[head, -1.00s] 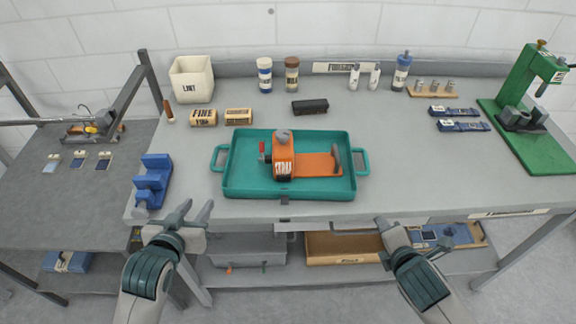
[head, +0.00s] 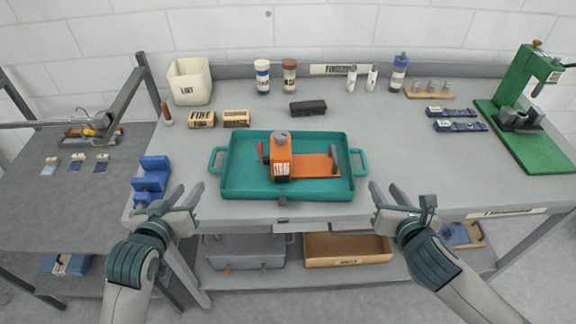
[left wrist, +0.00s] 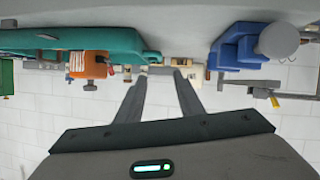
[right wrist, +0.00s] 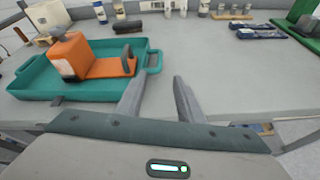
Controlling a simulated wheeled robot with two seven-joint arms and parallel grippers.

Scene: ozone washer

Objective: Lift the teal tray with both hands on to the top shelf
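The teal tray (head: 235,190) lies flat on the grey workbench near its front edge, with a loop handle at each short end. An orange tool with a flat plate (head: 305,166) sits in it. My left gripper (head: 190,200) is open and empty in front of the tray's left handle, apart from it. My right gripper (head: 402,195) is open and empty, to the right of and in front of the right handle. The tray also shows in the left wrist view (left wrist: 125,42), upside down, and in the right wrist view (right wrist: 30,78). A top shelf is not in view.
A blue vise-like block (head: 152,176) stands close to my left gripper. Labelled boxes (head: 202,119), a black brush (head: 309,107) and bottles (head: 263,76) stand behind the tray. A green press (head: 520,110) is at the right. A lower shelf holds a grey bin (head: 245,252) and a cardboard box (head: 345,250).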

